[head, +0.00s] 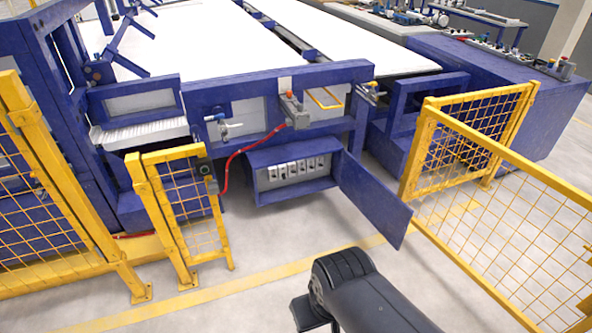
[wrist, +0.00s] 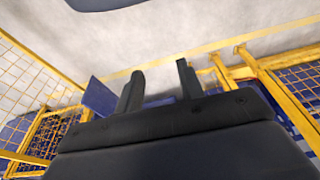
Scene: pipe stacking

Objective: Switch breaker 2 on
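The blue breaker box (head: 262,196) hangs low on the front of the blue machine in the head view. Its door (head: 376,203) stands open, swung out to the right. Inside is a row of several small light breakers (head: 292,170) with dark levers. Labels and lever positions are too small to read, so I cannot tell which one is breaker 2 or how it is set. My gripper (wrist: 161,82) shows in the wrist view with its two dark fingers apart and nothing between them. It is well away from the breakers, which are hidden in the wrist view.
Yellow mesh fences stand left (head: 183,210) and right (head: 510,220) of the box, with a floor gap between them. A red hose (head: 226,170) hangs left of the box. The grey floor (head: 260,262) before the box is clear, crossed by a yellow line.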

